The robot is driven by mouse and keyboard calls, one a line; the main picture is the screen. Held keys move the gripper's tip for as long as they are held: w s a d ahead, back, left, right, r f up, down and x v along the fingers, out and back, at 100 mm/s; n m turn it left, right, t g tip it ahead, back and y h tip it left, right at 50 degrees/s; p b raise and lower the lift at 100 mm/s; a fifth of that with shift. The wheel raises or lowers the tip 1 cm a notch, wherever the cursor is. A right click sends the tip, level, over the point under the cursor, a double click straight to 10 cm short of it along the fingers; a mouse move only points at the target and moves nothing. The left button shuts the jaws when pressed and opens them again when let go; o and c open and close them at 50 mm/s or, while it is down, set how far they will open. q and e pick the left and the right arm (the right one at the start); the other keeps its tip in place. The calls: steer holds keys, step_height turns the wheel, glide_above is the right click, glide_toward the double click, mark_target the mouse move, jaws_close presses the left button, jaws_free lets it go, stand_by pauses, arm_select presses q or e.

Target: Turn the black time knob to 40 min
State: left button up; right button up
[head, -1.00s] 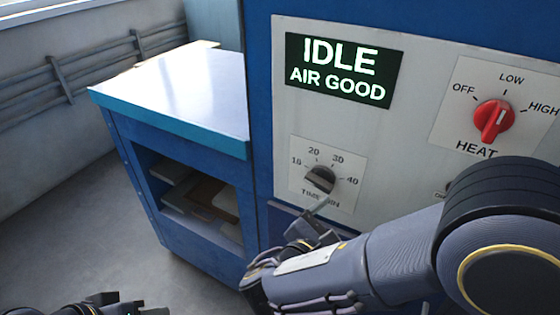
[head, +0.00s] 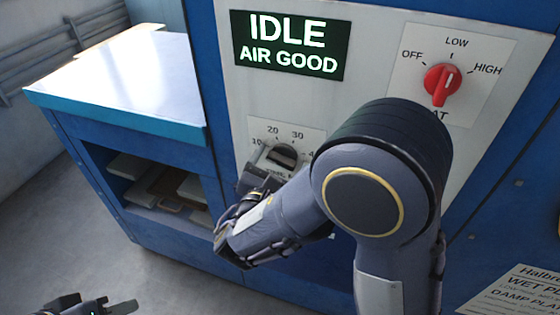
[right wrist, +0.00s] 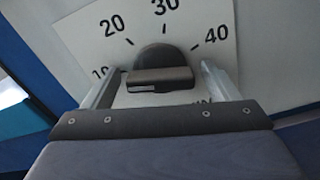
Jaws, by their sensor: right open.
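The black time knob (head: 283,156) sits on a white dial plate on the dryer's panel, partly hidden by my right arm in the head view. In the right wrist view the knob (right wrist: 160,67) has a raised bar lying across the picture, with a white mark at its left end, towards 10. The marks 10, 20, 30 and 40 show around it. My right gripper (head: 262,182) is open at the knob. Its fingers (right wrist: 158,88) stand on either side of the knob, with gaps to it. My left gripper (head: 98,305) is low at the left, partly cut off.
The display (head: 290,45) reads IDLE, AIR GOOD. A blue cabinet (head: 125,85) with a pale top and open shelves stands at the left. A paper notice (head: 515,292) is at the lower right.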

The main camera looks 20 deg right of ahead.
steer(key=c, duration=1)
steer(key=shift+f+m+b, duration=0.2)
steer(key=shift+m+b, duration=0.5)
steer(key=shift+b, duration=0.3)
steer(key=m+b, duration=0.4)
steer(key=b, duration=0.2)
steer(key=m+b, duration=0.4)
steer(key=b, duration=0.2)
steer(key=m+b, duration=0.5)
steer(key=b, duration=0.2)
steer(key=shift+f, duration=0.25)
steer(key=m+b, duration=1.2)
steer(key=b, duration=0.2)
steer(key=shift+r, duration=0.1)
steer(key=shift+r+m+b, duration=0.2)
steer(key=shift+m+b, duration=1.4)
steer(key=shift+m, duration=0.1)
steer(key=o, duration=1)
steer(key=shift+r, duration=0.1)
